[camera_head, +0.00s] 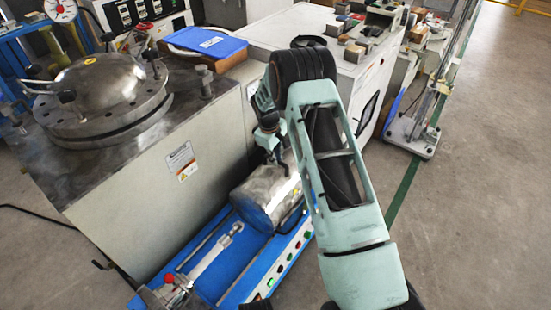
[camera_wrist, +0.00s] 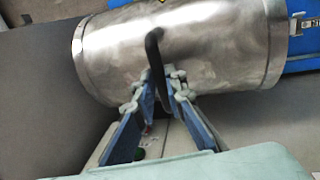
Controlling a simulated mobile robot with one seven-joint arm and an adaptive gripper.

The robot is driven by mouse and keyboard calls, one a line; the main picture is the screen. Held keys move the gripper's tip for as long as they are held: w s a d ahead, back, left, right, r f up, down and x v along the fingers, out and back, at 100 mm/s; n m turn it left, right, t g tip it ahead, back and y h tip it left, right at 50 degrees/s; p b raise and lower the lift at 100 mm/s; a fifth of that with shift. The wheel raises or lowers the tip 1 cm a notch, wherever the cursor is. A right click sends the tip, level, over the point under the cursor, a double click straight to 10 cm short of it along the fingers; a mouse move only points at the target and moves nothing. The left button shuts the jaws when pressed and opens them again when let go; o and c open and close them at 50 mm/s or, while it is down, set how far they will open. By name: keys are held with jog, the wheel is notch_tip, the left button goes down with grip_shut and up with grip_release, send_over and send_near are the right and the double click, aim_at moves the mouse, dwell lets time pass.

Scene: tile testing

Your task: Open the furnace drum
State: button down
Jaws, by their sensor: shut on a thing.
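The furnace drum (camera_head: 268,197) is a brushed-metal cylinder lying on its side on a blue machine base. It also fills the upper part of the wrist view (camera_wrist: 215,45), where a dark curved handle (camera_wrist: 153,50) stands out from its surface. My gripper (camera_wrist: 158,92) is shut on the lower part of this handle, with its fingertips close to the drum. In the head view my gripper (camera_head: 280,160) reaches down to the drum's upper side, and my arm hides part of the drum's right end. No opening in the drum is visible.
The blue base (camera_head: 235,258) has buttons along its front edge and a red-knobbed rod at its left. A grey cabinet with a round metal lid (camera_head: 105,88) stands close behind at left. A white cabinet (camera_head: 340,75) stands behind my arm. The floor (camera_head: 480,200) at right is clear.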

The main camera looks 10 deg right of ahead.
jog(key=c, duration=2)
grip_release()
jog(key=shift+o, duration=0.2)
notch_tip(320, 180, up, 12)
jog(key=s+a, duration=0.1)
jog(key=shift+s+a, duration=0.3)
jog(key=shift+s, duration=0.05)
jog(key=shift+f, duration=0.1)
